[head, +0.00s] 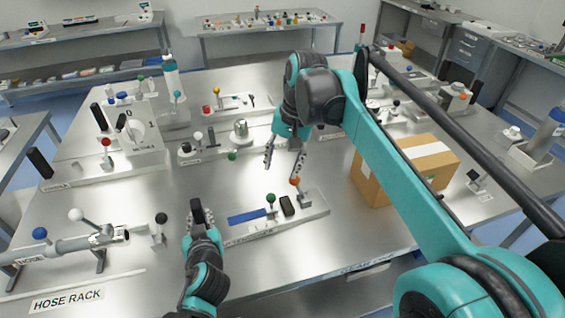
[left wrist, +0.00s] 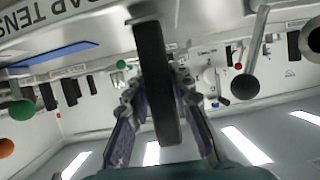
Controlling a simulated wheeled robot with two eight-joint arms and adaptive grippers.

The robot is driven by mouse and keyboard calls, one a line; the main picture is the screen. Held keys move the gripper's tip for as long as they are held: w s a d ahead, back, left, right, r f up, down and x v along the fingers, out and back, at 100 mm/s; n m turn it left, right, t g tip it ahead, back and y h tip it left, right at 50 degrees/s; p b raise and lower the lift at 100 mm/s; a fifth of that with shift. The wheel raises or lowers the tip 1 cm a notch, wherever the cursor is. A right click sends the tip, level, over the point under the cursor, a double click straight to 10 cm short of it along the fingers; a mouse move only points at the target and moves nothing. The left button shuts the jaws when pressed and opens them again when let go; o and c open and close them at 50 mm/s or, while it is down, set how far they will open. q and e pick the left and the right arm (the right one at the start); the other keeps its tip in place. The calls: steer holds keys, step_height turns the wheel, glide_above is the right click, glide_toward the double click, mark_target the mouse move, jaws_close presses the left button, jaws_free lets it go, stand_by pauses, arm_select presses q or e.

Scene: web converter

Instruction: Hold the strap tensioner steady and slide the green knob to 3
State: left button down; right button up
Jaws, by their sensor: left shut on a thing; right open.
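The strap tensioner (head: 316,209) is a pale flat base with a blue strip (head: 250,215), a green knob (head: 271,198) on a short stem, a black block (head: 287,205) and an orange ball (head: 295,181). My left gripper (head: 199,216) is shut on an upright black handle (left wrist: 152,75) at the tensioner's left end. The left wrist view shows the handle between both fingers, with the green knob (left wrist: 22,110) off to the left. My right gripper (head: 283,168) is open and empty, above and behind the green knob, apart from it. The scale's 3 cannot be read.
A cardboard box (head: 398,175) stands to the right under my right arm. A hose rack (head: 70,247) with a pipe is at the left. A black-knobbed post (head: 160,220) stands left of my left gripper. Other knobbed fixtures are behind. The table front is clear.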

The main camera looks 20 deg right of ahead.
arm_select(q)
steer(key=shift+s+a+f, duration=0.1)
steer(key=shift+s+f, duration=0.1)
steer(key=shift+f, duration=0.1)
steer(key=shift+w+r+p, duration=0.2)
steer(key=shift+r+p, duration=0.1)
steer(key=shift+r, duration=0.05)
stand_by(0.4)
steer(key=c, duration=1.3)
jaws_free()
steer(key=shift+o, duration=0.2)
steer(key=shift+r, duration=0.1)
steer(key=v, duration=1.2)
steer(key=shift+w, duration=0.1)
